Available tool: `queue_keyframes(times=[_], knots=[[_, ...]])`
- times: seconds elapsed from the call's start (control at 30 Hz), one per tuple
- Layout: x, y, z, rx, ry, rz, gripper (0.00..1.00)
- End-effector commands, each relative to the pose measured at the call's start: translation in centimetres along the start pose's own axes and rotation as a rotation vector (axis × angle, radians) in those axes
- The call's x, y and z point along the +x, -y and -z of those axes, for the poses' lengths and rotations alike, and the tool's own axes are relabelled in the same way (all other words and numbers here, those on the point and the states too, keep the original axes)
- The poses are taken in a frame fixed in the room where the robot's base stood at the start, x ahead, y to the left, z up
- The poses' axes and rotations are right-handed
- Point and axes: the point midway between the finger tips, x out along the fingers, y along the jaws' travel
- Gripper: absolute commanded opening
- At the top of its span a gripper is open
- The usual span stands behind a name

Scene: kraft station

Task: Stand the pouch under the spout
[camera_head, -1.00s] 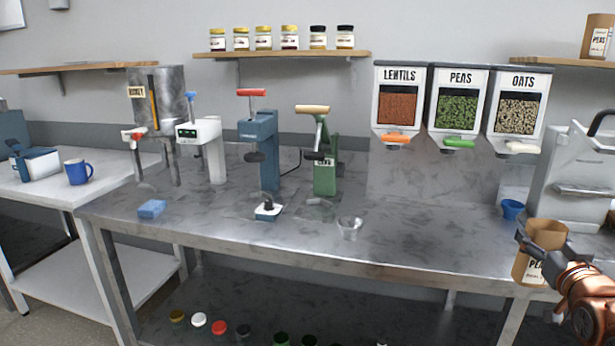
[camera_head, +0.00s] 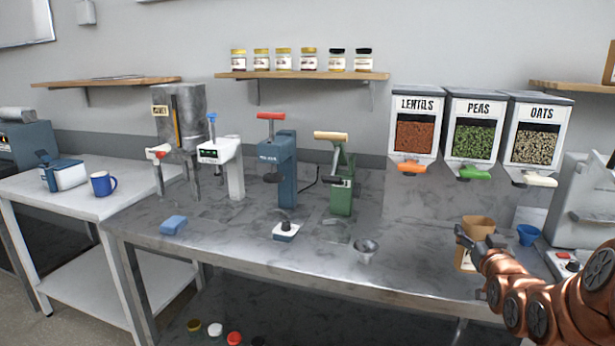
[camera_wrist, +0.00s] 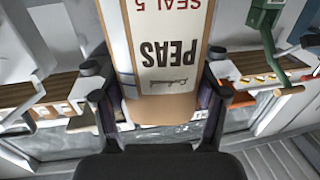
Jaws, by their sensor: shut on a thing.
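A brown kraft pouch (camera_head: 477,232) is held upright in my gripper (camera_head: 464,241) at the right of the head view, over the front part of the steel bench. In the wrist view the pouch (camera_wrist: 166,55) shows a white label reading PEAS and SEAL 5, and my gripper's fingers (camera_wrist: 162,95) close on its two sides. Three dispensers hang on the wall: lentils, peas and oats. The peas dispenser (camera_head: 470,130) has a green spout handle (camera_head: 475,172). It is behind and above the pouch, which is apart from it.
The steel bench (camera_head: 300,265) has free room below the dispensers. A blue cup (camera_head: 528,235) stands right of the pouch, and a small metal funnel (camera_head: 366,250) stands to its left. Presses and a blue sponge (camera_head: 173,225) are further left. A grey machine (camera_head: 585,205) stands at right.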

Motion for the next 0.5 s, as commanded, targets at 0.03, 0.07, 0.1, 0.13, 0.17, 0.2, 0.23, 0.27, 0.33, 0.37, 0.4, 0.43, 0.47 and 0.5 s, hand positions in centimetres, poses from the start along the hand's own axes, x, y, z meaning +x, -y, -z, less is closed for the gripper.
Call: queue_keyframes(times=[0.03, 0.07, 0.1, 0.13, 0.17, 0.2, 0.23, 0.27, 0.33, 0.37, 0.4, 0.43, 0.47, 0.5], knots=[[0.8, 1.5, 0.4, 0.000, 0.002, 0.015, 0.37], [1.3, 2.1, 0.5, 0.000, 0.002, 0.019, 0.37], [1.8, 3.0, 0.6, 0.000, 0.002, 0.026, 0.37], [2.2, 3.8, 0.7, -0.001, 0.003, 0.032, 0.37], [2.6, 4.5, 0.7, -0.001, 0.003, 0.036, 0.37], [3.1, 5.5, 0.8, 0.000, 0.003, 0.043, 0.37], [3.5, 6.3, 0.9, 0.000, 0.004, 0.049, 0.37], [3.9, 7.0, 0.9, 0.001, 0.004, 0.054, 0.37], [4.7, 8.9, 1.2, 0.000, 0.002, 0.067, 0.37], [5.0, 9.7, 1.4, -0.001, 0.001, 0.073, 0.37], [5.4, 10.8, 1.6, -0.001, 0.000, 0.081, 0.37], [5.7, 11.8, 1.7, -0.002, -0.001, 0.087, 0.37], [6.0, 12.6, 1.8, -0.001, -0.002, 0.093, 0.37], [6.3, 13.8, 2.0, -0.001, -0.002, 0.101, 0.37]])
